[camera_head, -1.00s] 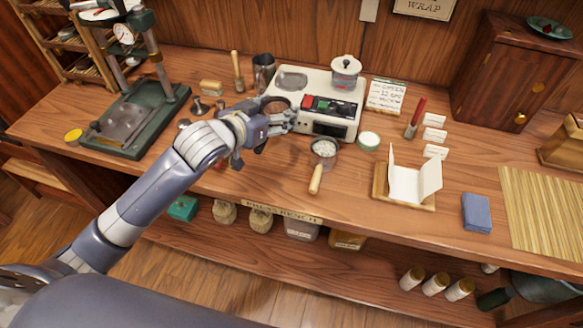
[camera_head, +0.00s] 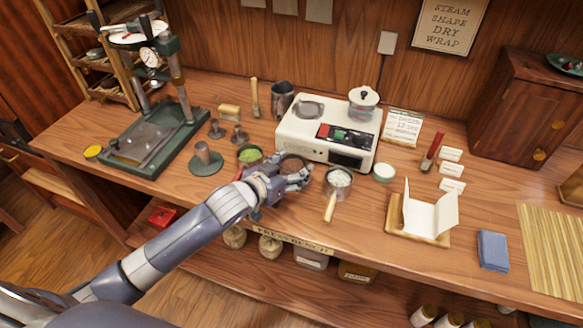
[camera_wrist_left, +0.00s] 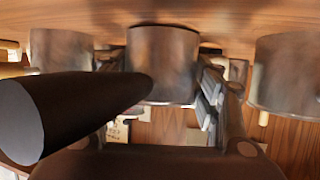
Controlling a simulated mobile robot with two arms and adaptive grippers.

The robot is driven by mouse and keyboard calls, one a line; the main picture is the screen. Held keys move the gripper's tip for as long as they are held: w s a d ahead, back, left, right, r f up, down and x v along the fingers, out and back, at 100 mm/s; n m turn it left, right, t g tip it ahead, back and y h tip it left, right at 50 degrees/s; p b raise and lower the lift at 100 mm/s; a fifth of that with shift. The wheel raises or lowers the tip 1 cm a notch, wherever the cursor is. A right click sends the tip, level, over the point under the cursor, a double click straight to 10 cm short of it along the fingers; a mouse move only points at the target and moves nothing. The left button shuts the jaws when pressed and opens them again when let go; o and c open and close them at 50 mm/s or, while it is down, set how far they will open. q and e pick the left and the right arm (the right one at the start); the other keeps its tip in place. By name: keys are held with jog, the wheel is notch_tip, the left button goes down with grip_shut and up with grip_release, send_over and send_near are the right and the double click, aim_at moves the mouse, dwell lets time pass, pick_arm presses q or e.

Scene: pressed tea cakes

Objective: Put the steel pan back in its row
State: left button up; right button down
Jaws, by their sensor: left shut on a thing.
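The steel pan (camera_head: 293,163) is in my left gripper (camera_head: 293,184) at the front of the white machine. In the head view its brownish inside shows and the gripper hides most of its wall. In the left wrist view the steel pan (camera_wrist_left: 163,65) is between the fingers, with a dark handle (camera_wrist_left: 75,108) towards the camera. A pan with green contents (camera_head: 250,156) is to its left and a pan with white contents and a wooden handle (camera_head: 338,179) to its right. I cannot tell whether the held pan touches the bench. My right gripper is out of view.
The white machine (camera_head: 310,127) stands close behind the row, with a glass pot (camera_head: 363,101) on top. A steel cup on a green disc (camera_head: 204,158) and the green press (camera_head: 147,140) are left. A round tin (camera_head: 384,172) and paper stand (camera_head: 424,215) are right.

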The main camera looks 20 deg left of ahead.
pick_arm(q)
jog(key=o, duration=0.9)
jog(key=shift+f, duration=0.15)
jog(key=o, duration=0.3)
jog(key=shift+o, duration=0.2)
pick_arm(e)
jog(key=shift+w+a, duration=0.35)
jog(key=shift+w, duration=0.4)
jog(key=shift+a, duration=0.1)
pick_arm(q)
jog(key=shift+r, duration=0.25)
jog(key=shift+s+a, duration=0.1)
jog(key=shift+s, duration=0.25)
jog(key=v, duration=1.1)
jog(key=shift+s+r+b, duration=0.1)
jog(key=shift+s+b, duration=0.05)
jog(key=shift+b, duration=0.2)
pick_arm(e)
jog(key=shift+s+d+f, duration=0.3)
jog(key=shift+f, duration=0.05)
